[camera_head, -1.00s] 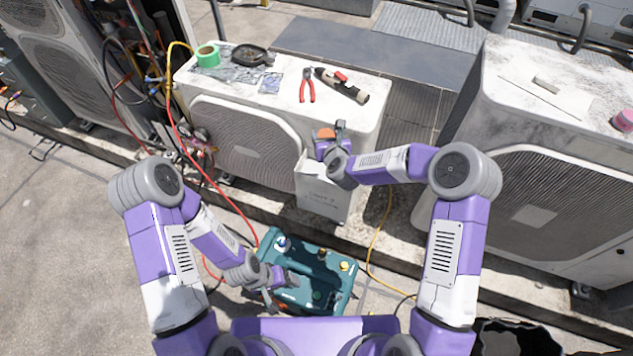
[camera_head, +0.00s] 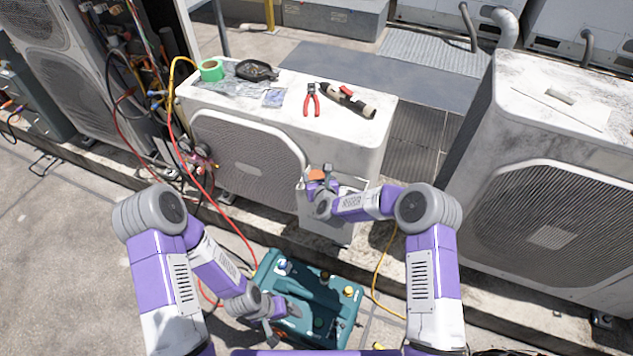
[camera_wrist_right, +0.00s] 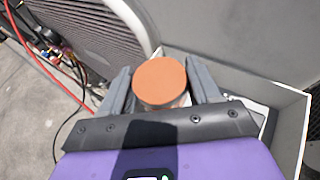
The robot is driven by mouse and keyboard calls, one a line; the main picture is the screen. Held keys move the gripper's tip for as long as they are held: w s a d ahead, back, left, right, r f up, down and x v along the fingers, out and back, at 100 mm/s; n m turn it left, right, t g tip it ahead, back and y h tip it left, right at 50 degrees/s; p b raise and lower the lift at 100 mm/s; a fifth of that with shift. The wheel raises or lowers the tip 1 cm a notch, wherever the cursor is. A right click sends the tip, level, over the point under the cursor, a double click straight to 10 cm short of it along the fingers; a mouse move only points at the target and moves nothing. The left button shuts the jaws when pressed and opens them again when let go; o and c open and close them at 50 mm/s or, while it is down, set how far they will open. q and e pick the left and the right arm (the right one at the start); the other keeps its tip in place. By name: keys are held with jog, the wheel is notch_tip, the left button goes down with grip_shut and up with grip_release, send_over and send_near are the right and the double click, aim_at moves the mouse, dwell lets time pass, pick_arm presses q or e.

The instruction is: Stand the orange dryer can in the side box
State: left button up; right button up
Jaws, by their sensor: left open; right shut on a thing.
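The orange dryer can (camera_wrist_right: 160,82) stands upright between the fingers of my right gripper (camera_wrist_right: 160,88), which is shut on it. In the head view the can (camera_head: 316,175) shows only as a small orange top beside my right gripper (camera_head: 322,180). The side box (camera_head: 324,222) is a white open-topped box on the front of the middle condenser. The can is at the box's opening, toward its left side; its lower part is hidden, so I cannot tell how deep it is. My left gripper (camera_head: 283,322) is open and empty, low over the teal machine.
The teal machine (camera_head: 335,283) stands on the ground below the box. On the middle condenser lie green tape (camera_head: 211,70), a black tray (camera_head: 257,70), red pliers (camera_head: 311,99) and a dark torch-like tool (camera_head: 350,101). Red (camera_head: 225,222) and yellow hoses run nearby.

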jog(key=shift+f, duration=0.45)
jog(key=shift+f, duration=0.65)
jog(key=o, duration=1.1)
